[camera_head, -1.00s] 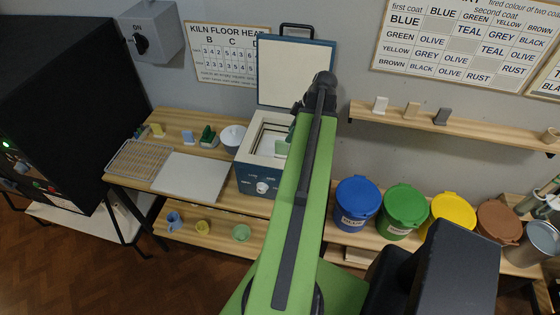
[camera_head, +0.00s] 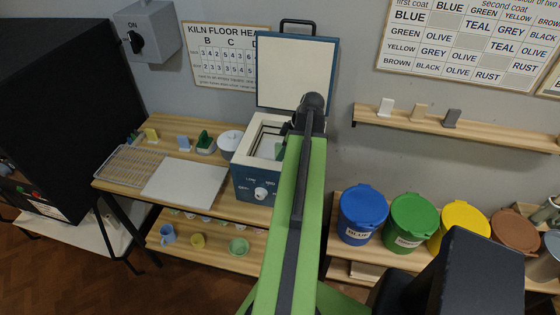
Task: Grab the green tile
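A small green piece (camera_head: 279,150) shows inside the open-topped blue kiln (camera_head: 256,185), just left of my arm. I cannot tell its full shape, or whether it is held or resting. A dark green upright piece (camera_head: 205,140) stands on the bench left of the kiln, in or on a pale holder. My arm reaches over the kiln. A dark part at its end, near my gripper (camera_head: 288,130), shows beside the green link. The fingertips are hidden behind the arm, so their opening does not show.
The kiln's raised lid (camera_head: 297,72) stands behind my arm. A white lidded pot (camera_head: 230,140), a blue tile (camera_head: 184,143), a yellow tile (camera_head: 151,135), a pale board (camera_head: 185,184) and a wire rack (camera_head: 130,166) share the bench. Colored buckets (camera_head: 361,212) stand to the right.

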